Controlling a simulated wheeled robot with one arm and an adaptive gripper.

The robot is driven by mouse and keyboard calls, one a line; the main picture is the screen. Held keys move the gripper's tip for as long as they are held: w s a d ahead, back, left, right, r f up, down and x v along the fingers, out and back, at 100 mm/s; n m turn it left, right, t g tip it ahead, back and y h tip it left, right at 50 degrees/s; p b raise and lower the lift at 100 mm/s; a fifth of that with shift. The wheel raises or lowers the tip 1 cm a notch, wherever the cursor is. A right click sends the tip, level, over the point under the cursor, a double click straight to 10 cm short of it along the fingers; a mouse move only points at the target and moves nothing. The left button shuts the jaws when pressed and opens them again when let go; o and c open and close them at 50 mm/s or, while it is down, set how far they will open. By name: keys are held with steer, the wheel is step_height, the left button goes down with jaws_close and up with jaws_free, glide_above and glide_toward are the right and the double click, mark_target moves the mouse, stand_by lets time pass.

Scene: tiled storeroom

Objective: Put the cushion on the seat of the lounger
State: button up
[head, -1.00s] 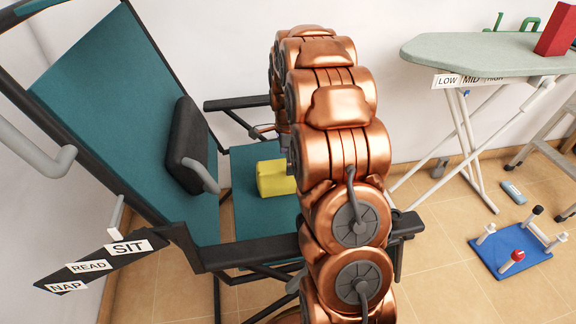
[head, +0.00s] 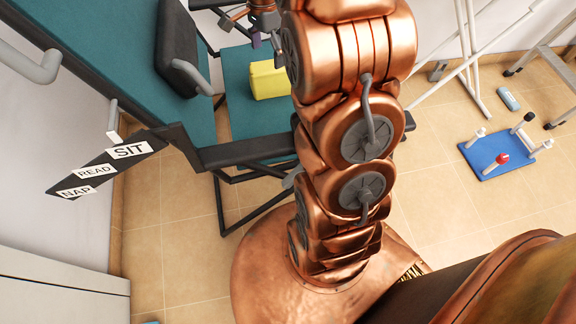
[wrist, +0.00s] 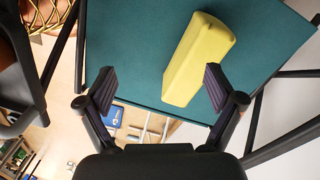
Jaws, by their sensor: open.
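The yellow block-shaped cushion (head: 268,80) lies on the teal seat (head: 243,118) of the lounger, partly behind my arm in the head view. In the wrist view the cushion (wrist: 199,58) lies at a slant on the teal seat (wrist: 130,50), close to the right fingertip. My gripper (wrist: 160,88) is open with nothing between its fingers. In the head view it is only partly seen near the top edge, beyond the cushion. I cannot tell whether the right finger touches the cushion. The lounger's teal backrest (head: 110,50) leans to the left.
A dark padded block (head: 177,45) with a grey handle is on the backrest. A side plate (head: 105,172) carries SIT, READ and NAP labels. A blue board with pegs (head: 490,155) and a small blue-grey item (head: 508,99) lie on the floor at right, near white stand legs (head: 467,60).

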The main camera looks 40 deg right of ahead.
steer(key=s+a+n+g, duration=0.1)
steer(key=s+a+n, duration=0.4)
steer(key=s, duration=0.5)
steer(key=s+a+n+g, duration=0.1)
steer(key=s+a+n, duration=0.5)
steer(key=s, duration=0.4)
steer(key=s+a+n+g, duration=0.1)
steer(key=s+a+n, duration=0.5)
steer(key=s, duration=0.4)
steer(key=shift+a+r+n, duration=0.15)
steer(key=shift+r+n, duration=0.25)
steer(key=shift+n, duration=0.4)
steer(key=shift+r, duration=0.1)
step_height(320, 180, up, 32)
steer(key=w+t+p, duration=0.1)
steer(key=t+p, duration=0.1)
steer(key=p, duration=2.8)
steer(key=shift+w, duration=0.4)
